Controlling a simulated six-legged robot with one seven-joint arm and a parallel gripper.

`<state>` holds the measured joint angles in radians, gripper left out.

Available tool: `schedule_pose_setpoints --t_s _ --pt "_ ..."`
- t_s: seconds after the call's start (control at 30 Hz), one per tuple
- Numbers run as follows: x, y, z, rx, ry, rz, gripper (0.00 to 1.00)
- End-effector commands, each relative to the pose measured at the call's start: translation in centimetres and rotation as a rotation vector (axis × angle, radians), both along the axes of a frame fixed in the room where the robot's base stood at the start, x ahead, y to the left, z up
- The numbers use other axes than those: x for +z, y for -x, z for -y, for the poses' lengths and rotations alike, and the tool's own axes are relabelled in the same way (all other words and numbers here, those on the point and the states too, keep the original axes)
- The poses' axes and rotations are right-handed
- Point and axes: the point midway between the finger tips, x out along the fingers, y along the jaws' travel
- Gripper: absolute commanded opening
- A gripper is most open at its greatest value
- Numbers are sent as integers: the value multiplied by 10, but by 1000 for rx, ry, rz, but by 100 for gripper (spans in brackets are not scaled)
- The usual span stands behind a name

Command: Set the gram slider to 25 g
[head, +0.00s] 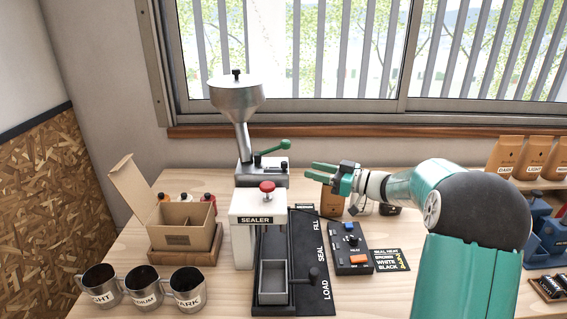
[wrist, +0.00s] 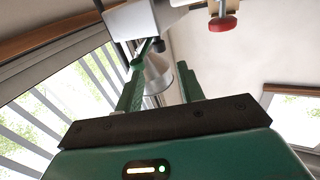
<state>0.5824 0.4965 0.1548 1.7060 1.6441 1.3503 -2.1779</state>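The metal doser stands at the back of the table, with a funnel hopper (head: 237,97) on top and a grey base (head: 248,178). A green-knobbed lever (head: 272,149) rises from the base, and small black knobs sit on it. Which part is the gram slider, and its scale, I cannot make out. My gripper (head: 308,172) is open and empty, right of the base and apart from it, fingers pointing left. In the wrist view my gripper's two fingers (wrist: 160,92) are spread, with the hopper (wrist: 158,75) beyond and between them.
The sealer (head: 255,205) with a red knob (head: 267,186) stands in front of the doser. A heat control box (head: 350,260) and a brown bag (head: 332,203) are below my gripper. An open carton (head: 185,238) and metal cups (head: 143,285) are at left.

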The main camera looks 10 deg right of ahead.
Motion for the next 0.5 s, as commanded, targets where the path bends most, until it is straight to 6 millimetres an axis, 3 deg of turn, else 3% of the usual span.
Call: schedule_pose_setpoints --t_s 0.3,0.5 --pt "-1 -40 -53 3 -1 -2 38" --pt "0 -59 -76 1 -1 -2 38"
